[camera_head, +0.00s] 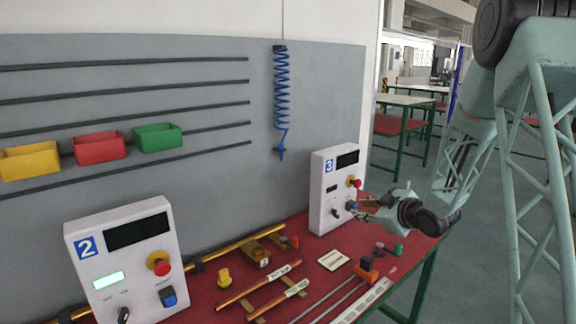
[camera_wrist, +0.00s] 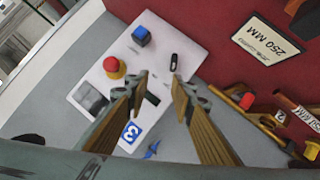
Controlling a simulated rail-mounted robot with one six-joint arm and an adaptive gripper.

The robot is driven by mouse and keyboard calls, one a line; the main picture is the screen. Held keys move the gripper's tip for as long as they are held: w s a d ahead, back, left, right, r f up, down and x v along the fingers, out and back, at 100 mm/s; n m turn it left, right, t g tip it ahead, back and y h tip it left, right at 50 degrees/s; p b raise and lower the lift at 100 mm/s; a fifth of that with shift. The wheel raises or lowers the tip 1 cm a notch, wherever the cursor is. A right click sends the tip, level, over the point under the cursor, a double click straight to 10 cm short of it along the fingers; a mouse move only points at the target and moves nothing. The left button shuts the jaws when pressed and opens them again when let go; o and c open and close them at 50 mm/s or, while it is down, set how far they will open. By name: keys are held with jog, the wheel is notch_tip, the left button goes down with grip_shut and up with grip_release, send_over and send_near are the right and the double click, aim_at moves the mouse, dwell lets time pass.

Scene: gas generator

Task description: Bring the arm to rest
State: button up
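My gripper (camera_head: 368,204) is at the right side of the head view, at the end of my pale green arm, close in front of the white control box 3 (camera_head: 322,215). In the wrist view its two wood-coloured fingers (camera_wrist: 160,82) are apart, with nothing held between them. The white face of box 3 (camera_wrist: 85,95) lies beyond the fingers, with a black knob (camera_wrist: 175,62), a blue switch (camera_wrist: 141,35) and a red button on a yellow collar (camera_wrist: 114,68). The black knob appears just past the fingertips; I cannot tell whether they touch it.
The red table (camera_head: 225,290) carries control box 2 (camera_head: 140,270), copper rods (camera_head: 270,283), a label plate (camera_head: 333,260) and small fittings. Yellow, red and green bins (camera_head: 100,148) hang on the grey wall panel. A blue coiled hose (camera_head: 281,90) hangs above. Open floor lies to the right.

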jog(key=s+d+r+m+g+h, duration=0.2)
jog(key=s+r+m+h, duration=0.1)
jog(key=s+r, duration=0.75)
jog(key=s+d+r+m+g+h, duration=0.1)
jog(key=s+r+m+h, duration=0.2)
jog(key=s+r, duration=0.8)
jog(key=s+a+f+m+g, duration=0.1)
jog(key=s+a, duration=0.3)
jog(key=s, duration=1.8)
jog(key=s+a+f+m+g+y, duration=0.1)
jog(key=s+a+m+g, duration=0.3)
jog(key=s, duration=1.8)
jog(key=shift+s+a+f, duration=0.15)
jog(key=shift+a+f, duration=0.05)
jog(key=shift+a, duration=0.35)
